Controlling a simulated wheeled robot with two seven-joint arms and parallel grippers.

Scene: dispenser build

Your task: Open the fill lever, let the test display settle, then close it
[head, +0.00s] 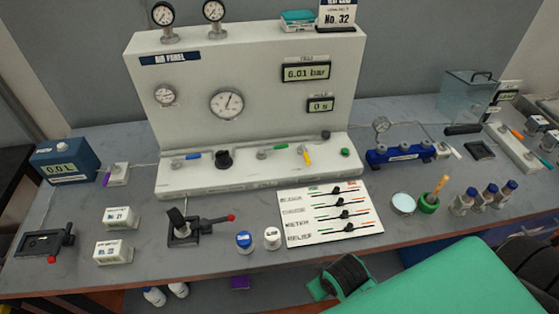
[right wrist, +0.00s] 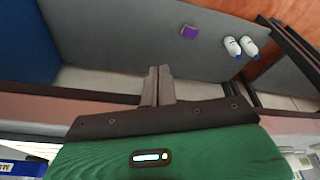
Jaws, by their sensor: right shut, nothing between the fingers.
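The white air panel (head: 175,90) stands at the back of the bench. Its ledge carries a blue-handled lever (head: 193,156), a green-handled lever (head: 281,147) and a yellow-handled lever (head: 307,157). Blue and green lie roughly sideways; yellow is angled. I cannot read which is the fill lever. The upper display (head: 306,72) reads about 6.01 bar; the lower one (head: 321,104) reads 0 s. In the right wrist view my right gripper (right wrist: 158,72) is shut and empty, facing the area below the bench. Its fingers are hidden in the head view. My left gripper is not in view.
A white slider board (head: 300,236) lies before the panel. A red-tipped lever block (head: 190,232) and two small bottles (head: 258,240) stand left of it. A blue manifold (head: 400,152) is to the right. Below the bench are white bottles (right wrist: 240,46) and a purple block (right wrist: 190,31).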

